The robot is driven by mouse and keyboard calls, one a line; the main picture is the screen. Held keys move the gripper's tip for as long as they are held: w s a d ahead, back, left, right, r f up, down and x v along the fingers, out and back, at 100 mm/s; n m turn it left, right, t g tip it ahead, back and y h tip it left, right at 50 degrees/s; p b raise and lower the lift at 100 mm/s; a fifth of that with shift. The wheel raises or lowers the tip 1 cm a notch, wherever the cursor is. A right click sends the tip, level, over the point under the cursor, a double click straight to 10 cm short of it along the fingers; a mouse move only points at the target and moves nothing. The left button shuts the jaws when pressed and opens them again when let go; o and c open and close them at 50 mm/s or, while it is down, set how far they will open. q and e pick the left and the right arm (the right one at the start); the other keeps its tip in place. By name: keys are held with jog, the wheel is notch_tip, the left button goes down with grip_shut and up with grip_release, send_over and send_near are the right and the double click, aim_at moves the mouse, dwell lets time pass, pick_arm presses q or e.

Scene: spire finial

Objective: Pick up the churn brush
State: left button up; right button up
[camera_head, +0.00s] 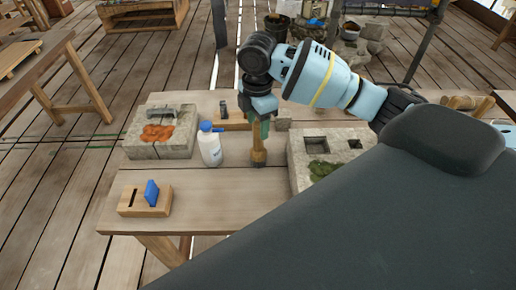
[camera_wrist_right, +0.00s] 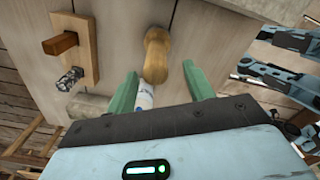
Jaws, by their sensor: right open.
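The churn brush, as I take it, is the upright tan wooden piece (camera_head: 258,156) on the table, dark at its foot. My right gripper (camera_head: 259,138) is right above it, pointing down, with its fingers around or beside the upper part. In the right wrist view a rounded tan wooden piece (camera_wrist_right: 156,55) lies just beyond the gap between the green fingertips of the open right gripper (camera_wrist_right: 159,76). I cannot tell whether the fingers touch it. My left gripper is not in view.
A white bottle with a blue cap (camera_head: 210,148) stands close left of the brush. A mossy stone block with square holes (camera_head: 302,165) is close right. Another stone block (camera_head: 140,148) and a slotted wooden block (camera_head: 130,204) are further left. The table front (camera_head: 210,205) is clear.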

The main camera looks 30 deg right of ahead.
aim_at(258, 133)
jog(key=f, duration=0.4)
jog(key=shift+w+d+f, duration=0.2)
jog(key=shift+d+f, duration=0.05)
jog(key=shift+f, duration=0.05)
grip_shut()
